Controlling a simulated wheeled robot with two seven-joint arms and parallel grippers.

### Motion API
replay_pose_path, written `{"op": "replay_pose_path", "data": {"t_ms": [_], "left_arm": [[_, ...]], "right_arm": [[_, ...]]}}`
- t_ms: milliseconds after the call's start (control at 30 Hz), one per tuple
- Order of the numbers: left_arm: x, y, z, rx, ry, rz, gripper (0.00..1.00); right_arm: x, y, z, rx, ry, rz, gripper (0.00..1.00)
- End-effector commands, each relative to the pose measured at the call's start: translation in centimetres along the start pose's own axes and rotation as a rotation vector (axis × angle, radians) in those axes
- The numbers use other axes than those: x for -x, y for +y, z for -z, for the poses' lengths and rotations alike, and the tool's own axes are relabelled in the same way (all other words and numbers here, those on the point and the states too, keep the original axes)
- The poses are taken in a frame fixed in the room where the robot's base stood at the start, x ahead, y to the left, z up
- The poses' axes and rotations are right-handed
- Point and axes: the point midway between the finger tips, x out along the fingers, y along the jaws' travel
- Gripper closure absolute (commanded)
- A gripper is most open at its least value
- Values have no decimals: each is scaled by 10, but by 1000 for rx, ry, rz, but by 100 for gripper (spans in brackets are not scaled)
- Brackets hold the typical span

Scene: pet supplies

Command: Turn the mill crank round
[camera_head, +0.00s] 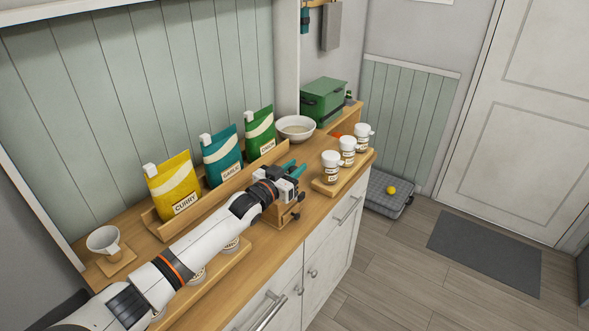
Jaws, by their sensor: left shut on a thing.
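The mill (287,214) is a small wooden block with dark and grey metal fittings near the counter's front edge, in the middle of the head view. My left arm comes in from the lower left over the counter. My left gripper (294,170), with teal fingertips, is at the top of the mill. It is shut on the mill crank, which is mostly hidden by the gripper, so its angle cannot be told. My right gripper is not in view.
Curry (174,186), garlic (222,155) and green (260,133) packets stand in a wooden rack behind my arm. A bowl (296,127) and green box (323,101) are beyond. Several labelled jars (347,151) stand right of the mill. A cup (103,241) is at left.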

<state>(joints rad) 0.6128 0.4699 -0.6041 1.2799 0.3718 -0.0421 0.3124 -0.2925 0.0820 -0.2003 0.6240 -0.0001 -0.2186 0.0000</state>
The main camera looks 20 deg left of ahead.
Motion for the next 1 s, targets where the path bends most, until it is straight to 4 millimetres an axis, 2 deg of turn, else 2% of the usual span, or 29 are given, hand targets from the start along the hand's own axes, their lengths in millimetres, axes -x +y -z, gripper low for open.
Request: {"op": "replay_pose_path", "data": {"t_ms": [133, 167, 300, 667, 867, 1000], "left_arm": [[0, 0, -1, 1, -2, 0, 100], [0, 0, -1, 1, -2, 0, 73], [0, 0, 0, 1, 0, -1, 52], [4, 0, 2, 0, 2, -2, 52], [28, 0, 4, -1, 3, -1, 52], [55, 0, 5, -1, 4, -1, 52]], "right_arm": [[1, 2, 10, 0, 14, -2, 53], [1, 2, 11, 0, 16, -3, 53], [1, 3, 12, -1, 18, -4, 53], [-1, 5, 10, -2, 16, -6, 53], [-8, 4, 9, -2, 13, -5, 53], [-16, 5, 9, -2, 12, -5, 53]]}}
